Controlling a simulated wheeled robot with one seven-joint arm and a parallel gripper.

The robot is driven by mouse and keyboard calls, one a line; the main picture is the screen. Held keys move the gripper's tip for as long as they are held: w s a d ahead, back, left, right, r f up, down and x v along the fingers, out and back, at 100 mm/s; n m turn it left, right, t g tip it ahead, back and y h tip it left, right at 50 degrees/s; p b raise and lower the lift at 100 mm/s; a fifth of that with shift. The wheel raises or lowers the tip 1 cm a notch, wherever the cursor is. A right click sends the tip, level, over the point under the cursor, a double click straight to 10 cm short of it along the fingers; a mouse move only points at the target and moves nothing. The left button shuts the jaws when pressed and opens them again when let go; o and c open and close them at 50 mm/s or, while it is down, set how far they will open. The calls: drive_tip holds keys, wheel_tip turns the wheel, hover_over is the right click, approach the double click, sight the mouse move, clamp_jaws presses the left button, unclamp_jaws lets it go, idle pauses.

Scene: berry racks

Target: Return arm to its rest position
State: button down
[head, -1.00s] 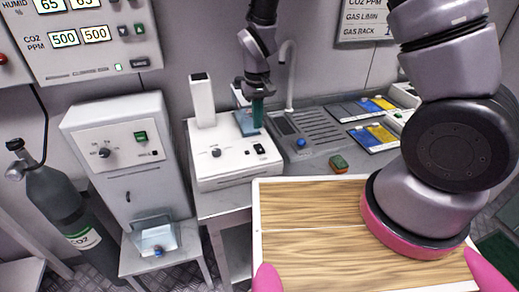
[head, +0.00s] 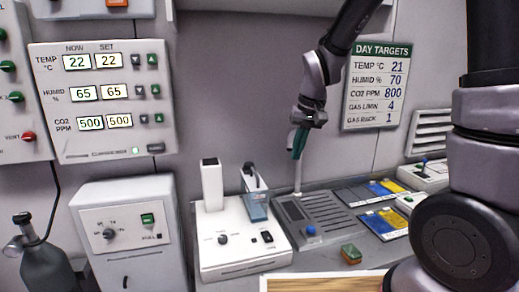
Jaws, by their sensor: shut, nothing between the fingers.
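My gripper (head: 299,143) hangs in the upper middle of the head view, its dark teal fingers pointing down. It is shut with nothing between the fingers. It appears above and to the right of the white bench device (head: 240,240), in front of the back wall. A blue clear-sided container (head: 257,207) stands at the right of that device, apart from my gripper. My arm comes down to the gripper from the top of the picture, and its thick lower links fill the right edge.
A grey ridged unit (head: 325,222), a small green-and-orange block (head: 351,254) and blue-yellow panels (head: 382,222) are on the bench. A wooden-topped board (head: 325,283) shows at the bottom. A control panel (head: 100,100) and a targets sign (head: 376,85) are on the wall. A gas cylinder (head: 45,262) stands left.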

drive_tip(key=s+d+r+m+t, duration=0.4)
drive_tip(key=s+d+r, duration=0.9)
drive_tip(key=r, duration=0.4)
drive_tip(key=shift+s+d+r+m+t, duration=0.3)
drive_tip(key=shift+d+t, duration=0.35)
drive_tip(key=shift+t, duration=0.05)
